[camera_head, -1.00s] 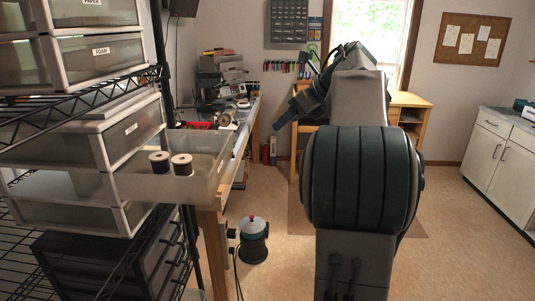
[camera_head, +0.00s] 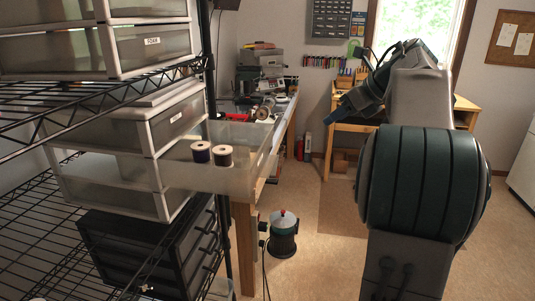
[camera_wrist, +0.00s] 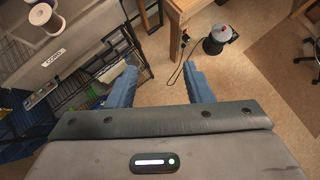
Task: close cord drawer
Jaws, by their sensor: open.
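The cord drawer (camera_head: 256,142), a translucent bin, is pulled out from the drawer unit on the wire shelf in the head view. Two thread spools, a left one (camera_head: 201,152) and a right one (camera_head: 223,157), stand in it. In the wrist view its front (camera_wrist: 75,40) with the CORD label shows at upper left, beyond my left finger. My gripper (camera_wrist: 160,88) is open and empty, its blue fingers wide apart.
A wire shelf (camera_head: 110,85) holds more drawers, including a FOAM drawer (camera_head: 150,47) above and a black drawer unit (camera_head: 150,255) below. A workbench (camera_head: 243,240) stands behind the open drawer. A dark canister (camera_head: 283,240) is on the floor.

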